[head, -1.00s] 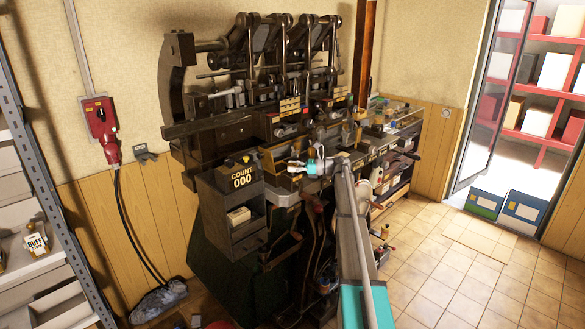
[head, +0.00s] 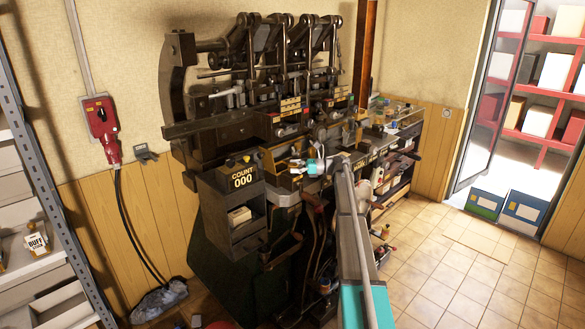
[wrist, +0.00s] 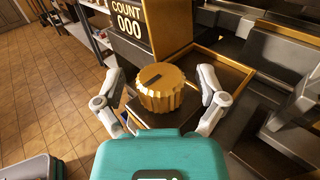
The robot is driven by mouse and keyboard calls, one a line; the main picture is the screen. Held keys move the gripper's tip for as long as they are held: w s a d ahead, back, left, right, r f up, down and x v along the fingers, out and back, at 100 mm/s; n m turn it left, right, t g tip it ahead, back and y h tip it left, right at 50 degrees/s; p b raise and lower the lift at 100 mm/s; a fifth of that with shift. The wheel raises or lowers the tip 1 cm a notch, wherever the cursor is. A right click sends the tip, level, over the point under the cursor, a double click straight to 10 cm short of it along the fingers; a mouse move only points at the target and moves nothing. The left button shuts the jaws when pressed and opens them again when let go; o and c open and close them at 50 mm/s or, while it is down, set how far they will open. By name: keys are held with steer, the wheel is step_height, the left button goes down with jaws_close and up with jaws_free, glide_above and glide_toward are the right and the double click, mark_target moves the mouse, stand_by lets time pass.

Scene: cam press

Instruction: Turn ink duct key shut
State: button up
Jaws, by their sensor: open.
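A brass knob with a ribbed rim and a dark slot-like mark on top, apparently the ink duct key (wrist: 161,88), stands in the middle of the wrist view. My gripper (wrist: 160,76) is open, with one finger on each side of the knob. A gap shows between each finger and the knob. The slot mark runs diagonally, rising to the right. In the head view my gripper (head: 304,164) is at the front of the press, right of the counter box; the knob is too small to make out there.
The counter box reading "COUNT 000" (wrist: 130,22) stands just beyond the knob, and it also shows in the head view (head: 229,205). A brass-edged tray (wrist: 215,80) lies right of the knob.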

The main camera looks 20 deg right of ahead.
steer(key=shift+d, duration=0.1)
steer(key=v, duration=1.2)
steer(key=shift+s, duration=0.1)
stand_by(0.7)
